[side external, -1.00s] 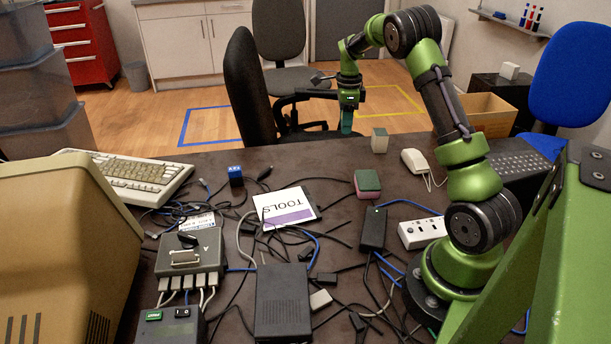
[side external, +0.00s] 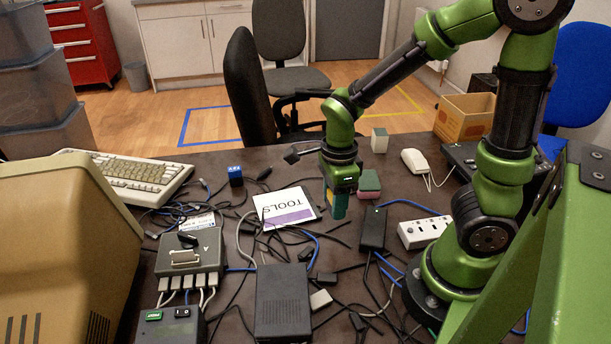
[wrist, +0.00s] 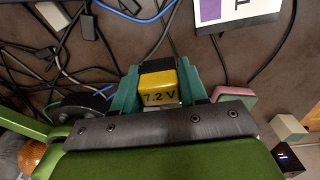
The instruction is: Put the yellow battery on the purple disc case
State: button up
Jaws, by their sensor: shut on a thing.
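The yellow battery (wrist: 159,85), marked "7.2 V" and with a dark end, is between the teal fingers of my gripper (wrist: 168,88) in the wrist view. My gripper is shut on it. In the side view my gripper (side external: 337,203) points down just right of the disc case, low over the table; its fingers mostly hide the battery there. The disc case (side external: 285,208) is white with a purple band and the word "TOOLS", lying flat on the table. Part of it shows at the top right of the wrist view (wrist: 238,12).
A green and pink block (side external: 369,184) is close behind my gripper to the right. A black adapter (side external: 373,229) and a white power strip (side external: 422,232) lie nearer and to the right. Loose cables surround the case. A grey switch box (side external: 190,252) stands at left.

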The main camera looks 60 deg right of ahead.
jog(key=shift+s+d+f+m, duration=0.1)
jog(key=shift+s+f+m, duration=0.1)
jog(key=shift+s+f, duration=0.35)
jog(key=shift+s+d+f+m, duration=0.1)
jog(key=shift+s+f+m, duration=0.15)
jog(key=shift+s, duration=0.35)
send_over(286, 206)
jog(key=shift+f, duration=2.55)
jog(key=o, duration=1.1)
jog(key=shift+f, duration=0.1)
